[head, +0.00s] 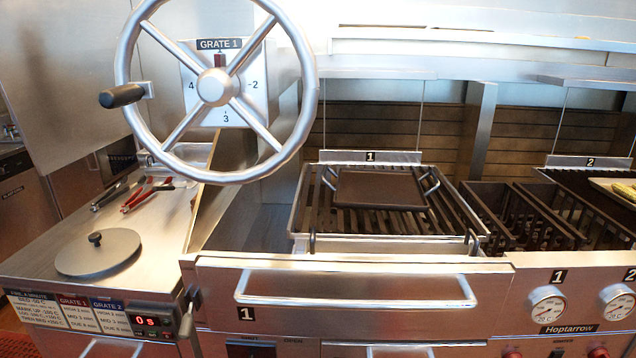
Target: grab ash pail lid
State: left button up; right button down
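A round, flat grey lid (98,256) with a small dark knob (95,239) on top lies on the steel counter at the left. I take it to be the ash pail lid. It lies flat, and nothing touches its knob. No pail shows in this view. Neither of my grippers is in the head view.
Tongs with red handles (148,194) lie behind the lid on the counter (170,225). A large handwheel (216,87) stands up above the counter's right side. Grate 1 (375,220) with a dark griddle plate (380,188) is to the right. A timer (152,320) is below the counter's front edge.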

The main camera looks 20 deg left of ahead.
aim_at(101, 250)
jog(key=u, duration=1.9)
jog(key=z, duration=0.45)
jog(key=i+j+z, duration=0.15)
jog(key=j+z, duration=0.2)
jog(key=i+j+z, duration=0.15)
jog(key=j+z, duration=0.6)
jog(key=i+l, duration=0.05)
